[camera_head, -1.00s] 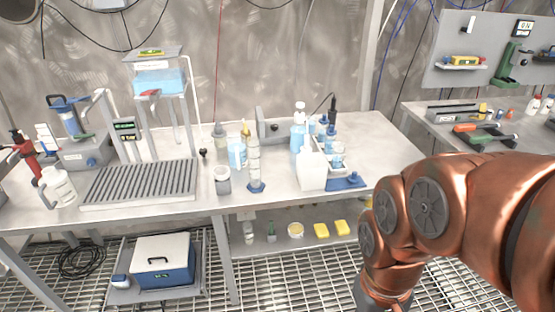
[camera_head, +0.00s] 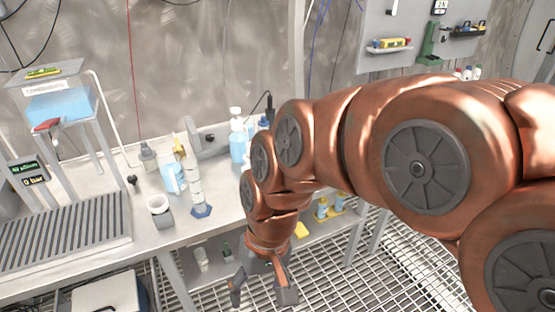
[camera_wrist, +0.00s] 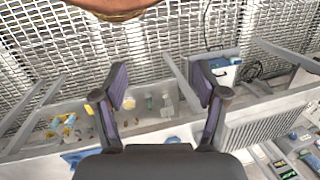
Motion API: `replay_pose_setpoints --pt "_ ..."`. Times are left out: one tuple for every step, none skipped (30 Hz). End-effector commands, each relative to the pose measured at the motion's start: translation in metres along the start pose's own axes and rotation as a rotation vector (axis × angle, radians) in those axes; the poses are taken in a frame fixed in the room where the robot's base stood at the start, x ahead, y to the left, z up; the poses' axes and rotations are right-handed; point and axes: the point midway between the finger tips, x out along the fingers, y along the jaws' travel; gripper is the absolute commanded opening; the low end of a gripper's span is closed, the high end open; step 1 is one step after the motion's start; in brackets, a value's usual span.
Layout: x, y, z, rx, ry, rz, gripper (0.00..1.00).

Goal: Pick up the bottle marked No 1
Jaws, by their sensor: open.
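No marking "No 1" can be read on any bottle. A wash bottle with blue liquid (camera_head: 238,140) stands on the bench beside my arm. A white bottle (camera_head: 201,258) and a small green-topped bottle (camera_head: 227,252) stand on the shelf under the bench. Two yellow-and-blue bottles (camera_head: 322,208) stand farther right on that shelf. My gripper (camera_head: 262,294) is open and empty, pointing down in front of the bench, apart from all bottles. In the wrist view its two fingers (camera_wrist: 160,85) are spread, with the shelf and small bottles (camera_wrist: 166,104) beyond them. My arm hides part of the bench.
The bench (camera_head: 110,175) carries a grey cup (camera_head: 160,212), a clear column on a blue base (camera_head: 196,190) and a slatted tray (camera_head: 60,230). A yellow block (camera_head: 301,230) lies on the shelf. A white-lidded box (camera_head: 108,292) sits low at left. Grating floor is open in front.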

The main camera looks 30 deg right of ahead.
Motion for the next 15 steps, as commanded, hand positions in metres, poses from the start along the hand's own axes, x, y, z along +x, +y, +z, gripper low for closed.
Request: replay_pose_setpoints --pt "0.009 -0.016 -0.019 0.059 0.010 -0.083 0.74" --pt "0.009 -0.027 -0.031 0.100 0.022 -0.139 0.74" --pt "0.008 -0.041 -0.049 0.159 0.039 -0.215 0.74" --pt "0.007 -0.051 -0.062 0.207 0.045 -0.273 0.74" --pt "0.006 -0.059 -0.075 0.258 0.051 -0.330 0.74" --pt "0.002 -0.068 -0.095 0.329 0.065 -0.406 0.74" --pt "-0.002 -0.074 -0.110 0.384 0.072 -0.464 0.74" --pt "-0.006 -0.077 -0.126 0.442 0.076 -0.520 0.74" --pt "-0.013 -0.080 -0.148 0.523 0.087 -0.598 0.74" --pt "-0.019 -0.080 -0.165 0.586 0.093 -0.654 0.74" --pt "-0.024 -0.079 -0.181 0.650 0.094 -0.711 0.74" --pt "-0.030 -0.073 -0.203 0.739 0.098 -0.785 0.74" --pt "-0.036 -0.068 -0.220 0.809 0.102 -0.842 0.74" --pt "-0.042 -0.060 -0.237 0.879 0.102 -0.896 0.74" --pt "-0.048 -0.047 -0.260 0.975 0.103 -0.971 0.74"
